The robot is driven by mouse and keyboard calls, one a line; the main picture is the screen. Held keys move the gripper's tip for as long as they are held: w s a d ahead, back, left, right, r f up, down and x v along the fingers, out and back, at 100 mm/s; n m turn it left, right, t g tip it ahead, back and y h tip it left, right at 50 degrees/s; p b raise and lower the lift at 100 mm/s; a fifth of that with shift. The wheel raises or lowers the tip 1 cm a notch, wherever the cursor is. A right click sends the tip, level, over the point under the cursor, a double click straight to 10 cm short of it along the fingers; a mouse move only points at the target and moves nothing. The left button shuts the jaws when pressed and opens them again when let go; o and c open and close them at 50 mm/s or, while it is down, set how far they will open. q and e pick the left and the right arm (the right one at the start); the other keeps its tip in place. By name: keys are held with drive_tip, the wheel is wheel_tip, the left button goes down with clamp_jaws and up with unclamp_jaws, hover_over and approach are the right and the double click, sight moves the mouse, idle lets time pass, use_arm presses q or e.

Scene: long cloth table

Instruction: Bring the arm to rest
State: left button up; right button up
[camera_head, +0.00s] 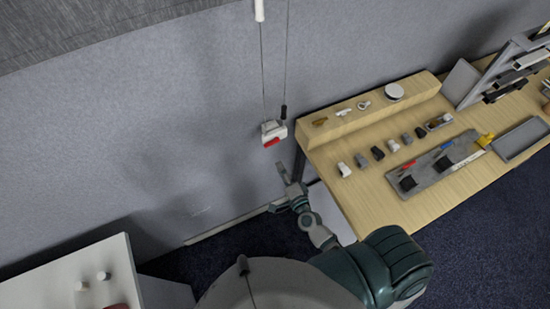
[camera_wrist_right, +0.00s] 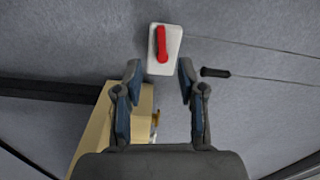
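My right arm reaches up from the bottom of the head view. Its gripper (camera_head: 279,189) is beside the left end of the wooden table (camera_head: 375,205), in front of the grey wall. In the right wrist view the two fingers of this gripper (camera_wrist_right: 160,72) are spread apart with nothing held between them. A white box with a red lever (camera_head: 272,132) is on the wall above the gripper. The box (camera_wrist_right: 174,58) appears beyond the fingertips in the wrist view, apart from them as far as I can tell. My left gripper is not in view.
Several small parts and a grey tool mat (camera_head: 437,172) lie on the wooden table. A raised wooden shelf (camera_head: 360,118) runs along its back. A white cabinet (camera_head: 60,287) stands at lower left. Thin cables rise from the box. Dark floor shows between the cabinet and table.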

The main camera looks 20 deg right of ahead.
drive_tip(key=shift+s+d, duration=0.1)
drive_tip(key=shift+s, duration=1)
drive_tip(key=s+f+n+g+b, duration=0.1)
drive_tip(key=s+f+n+g, duration=0.25)
drive_tip(key=f, duration=0.75)
drive_tip(key=s+f+n+g+b, duration=0.1)
drive_tip(key=s+f+n+g, duration=0.2)
drive_tip(key=f, duration=0.8)
drive_tip(key=s+f+n+g+b, duration=0.1)
drive_tip(key=s+f+n+g, duration=0.3)
drive_tip(key=f, duration=0.8)
drive_tip(key=s+d+f+n+g, duration=0.1)
drive_tip(key=s+f+n+g, duration=0.1)
drive_tip(key=s+f, duration=0.4)
drive_tip(key=s+d+f+n+g+b, duration=0.1)
drive_tip(key=s+f, duration=0.4)
drive_tip(key=s, duration=0.7)
drive_tip(key=s+d+f+n+g+h, duration=0.1)
drive_tip(key=s+f+n+g, duration=0.2)
drive_tip(key=s+f, duration=0.3)
drive_tip(key=s+n, duration=0.1)
drive_tip(key=s, duration=0.2)
drive_tip(key=shift+d+f, duration=0.25)
drive_tip(key=shift+f, duration=0.1)
